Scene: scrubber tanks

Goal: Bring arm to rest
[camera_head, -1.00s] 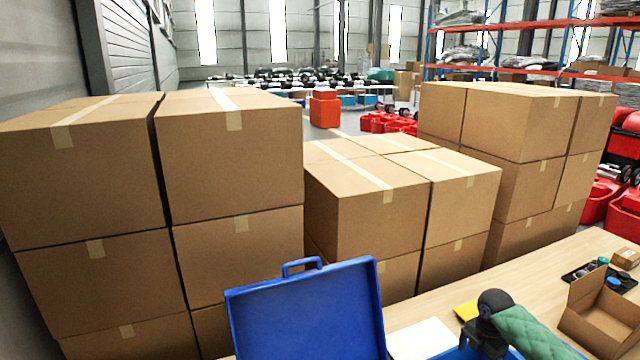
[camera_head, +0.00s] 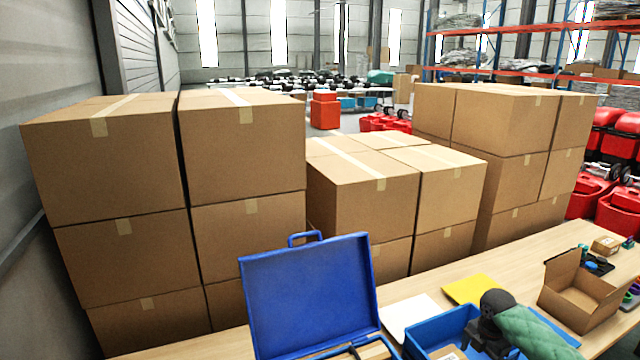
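My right arm, in a green quilted sleeve, comes in from the lower right and ends in a dark end part, where my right gripper (camera_head: 484,334) seems to be. This dark part is over or in front of a blue bin (camera_head: 425,338) on the table. Its fingers cannot be made out. My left arm and gripper are not in view. A blue case (camera_head: 308,292) stands on the table with its lid raised. Part of its inside shows at the bottom edge, with a black and a tan item in it.
The wooden table (camera_head: 540,262) also bears a white sheet (camera_head: 408,314), a yellow sheet (camera_head: 470,289), an open cardboard box (camera_head: 580,296) and small items at the right. Large stacked cartons (camera_head: 250,150) stand close behind it. Red machines (camera_head: 612,170) are at the far right.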

